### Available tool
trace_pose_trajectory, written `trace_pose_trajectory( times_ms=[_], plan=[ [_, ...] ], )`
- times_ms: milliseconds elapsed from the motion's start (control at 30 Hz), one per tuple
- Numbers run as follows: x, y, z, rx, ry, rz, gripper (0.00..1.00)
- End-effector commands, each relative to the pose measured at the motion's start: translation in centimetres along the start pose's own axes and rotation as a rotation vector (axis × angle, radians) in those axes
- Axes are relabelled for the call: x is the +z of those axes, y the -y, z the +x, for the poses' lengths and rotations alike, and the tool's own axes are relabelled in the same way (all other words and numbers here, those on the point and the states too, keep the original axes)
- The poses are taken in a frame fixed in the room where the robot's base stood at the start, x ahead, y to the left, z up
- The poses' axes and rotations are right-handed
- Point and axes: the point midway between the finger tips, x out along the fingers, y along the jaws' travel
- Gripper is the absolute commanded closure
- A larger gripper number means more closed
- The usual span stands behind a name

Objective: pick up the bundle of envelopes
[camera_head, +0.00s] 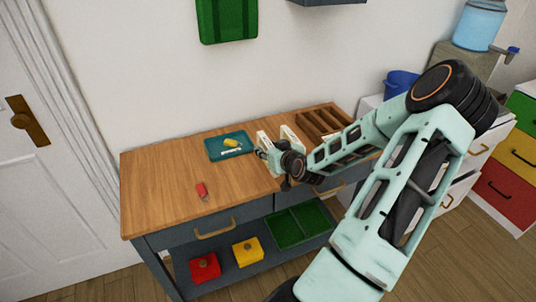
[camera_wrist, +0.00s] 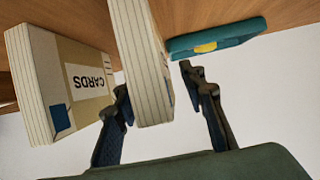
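Two cream, layered upright bundles stand near the back of the wooden worktop. One bundle (camera_wrist: 145,70) is in the middle of the wrist view, edge-on, with no readable label; I cannot confirm from lettering that it is the envelopes. The other bundle (camera_wrist: 85,95), at the left of the wrist view, reads "CARDS" and has a blue patch. My gripper (camera_wrist: 160,95) is open. The middle bundle shows between its fingers, close to the left one, with a gap to the right one. In the head view my gripper (camera_head: 266,153) is beside the bundles and partly hides them.
A teal tray (camera_head: 215,155) with a yellow item lies left of the bundles. A red object (camera_head: 202,190) lies near the worktop's front. A wooden divided organizer (camera_head: 312,127) stands at the right. The left part of the worktop (camera_head: 150,185) is clear.

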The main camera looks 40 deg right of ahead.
Motion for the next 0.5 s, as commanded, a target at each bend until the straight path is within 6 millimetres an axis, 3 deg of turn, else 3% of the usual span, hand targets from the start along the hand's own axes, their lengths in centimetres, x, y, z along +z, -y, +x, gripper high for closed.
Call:
trace_pose_trajectory(
  times_ms=[200, 500],
  plan=[
    [0.02, -0.03, 0.06, 0.001, 0.001, 0.0, 0.62],
    [0.03, -0.03, 0.04, 0.0, 0.001, 0.0, 0.95]
  ],
)
